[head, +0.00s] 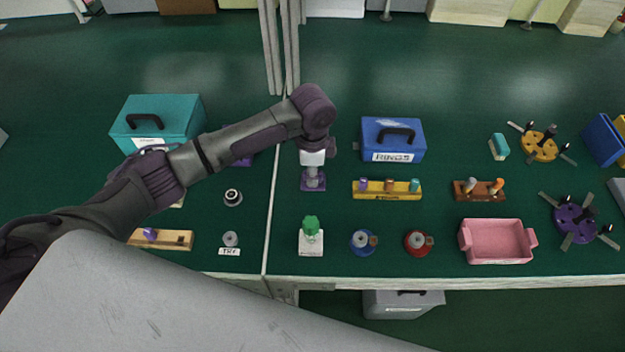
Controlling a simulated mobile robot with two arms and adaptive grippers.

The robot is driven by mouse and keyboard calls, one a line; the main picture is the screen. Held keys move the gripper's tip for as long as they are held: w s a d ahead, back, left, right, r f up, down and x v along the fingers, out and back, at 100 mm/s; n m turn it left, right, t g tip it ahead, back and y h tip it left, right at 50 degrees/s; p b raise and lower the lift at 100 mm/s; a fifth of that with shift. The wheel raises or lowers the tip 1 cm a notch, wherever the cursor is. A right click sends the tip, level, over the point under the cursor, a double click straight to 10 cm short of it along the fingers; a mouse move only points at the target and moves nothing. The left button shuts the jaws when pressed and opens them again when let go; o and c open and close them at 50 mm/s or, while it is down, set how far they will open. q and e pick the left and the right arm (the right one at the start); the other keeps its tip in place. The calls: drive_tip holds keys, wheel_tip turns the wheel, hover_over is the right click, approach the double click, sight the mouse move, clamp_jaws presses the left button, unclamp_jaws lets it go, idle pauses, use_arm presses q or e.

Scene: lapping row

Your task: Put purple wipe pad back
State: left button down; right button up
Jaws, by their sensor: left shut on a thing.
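My left gripper (313,176) reaches in from the left and points down at the middle of the green bench, just right of the seam. It is shut on a flat purple piece, which looks like the purple wipe pad (313,186). The fingers cover part of it, and I cannot tell whether it touches the bench. Another purple patch (240,161) shows partly behind my left forearm, beside the teal case; its shape is hidden. My right gripper is not in view.
The blue RINGS box (393,140) stands right of the gripper, with a yellow rack (386,190) before it. A teal case (157,120) stands left. The bench's back is clear.

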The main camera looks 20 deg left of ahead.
use_arm(q)
wheel_tip(320, 180, down, 4)
drive_tip(key=shift+r, duration=0.25)
drive_tip(key=shift+f, duration=0.3)
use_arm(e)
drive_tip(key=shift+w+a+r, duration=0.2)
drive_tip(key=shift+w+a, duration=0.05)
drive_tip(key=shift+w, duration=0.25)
use_arm(q)
drive_tip(key=c, duration=1)
unclamp_jaws()
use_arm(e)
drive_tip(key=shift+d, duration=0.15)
use_arm(q)
wheel_tip(320, 180, up, 12)
drive_tip(key=shift+f, duration=0.2)
drive_tip(key=shift+r, duration=0.35)
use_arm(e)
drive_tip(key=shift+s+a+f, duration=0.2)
